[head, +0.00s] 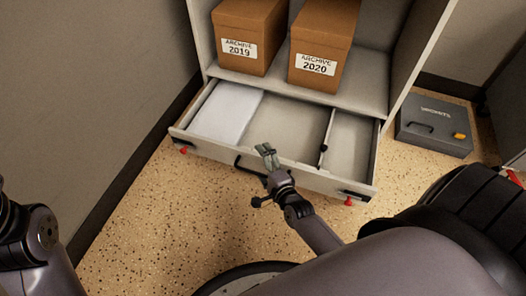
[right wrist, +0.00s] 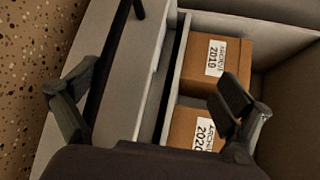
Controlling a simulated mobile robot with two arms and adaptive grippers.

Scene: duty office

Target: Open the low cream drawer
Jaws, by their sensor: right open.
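The low cream drawer (head: 225,150) stands pulled out at the bottom of the cream cabinet in the head view. A white stack (head: 227,112) lies in its left compartment; the compartments to the right look empty. Its dark bar handle (head: 246,166) is on the front, partly hidden behind my right gripper (head: 267,153). The right gripper is open, at the drawer front, just right of the handle. In the right wrist view its fingers are spread wide, with the drawer front (right wrist: 130,85) between them; I cannot tell whether they touch it. My left gripper is out of view.
Two brown archive boxes, 2019 (head: 242,50) and 2020 (head: 316,66), stand on the shelf above the drawer. A grey case (head: 433,127) lies on the floor to the right. A wall (head: 90,90) runs close on the left. Speckled floor (head: 150,225) is clear in front.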

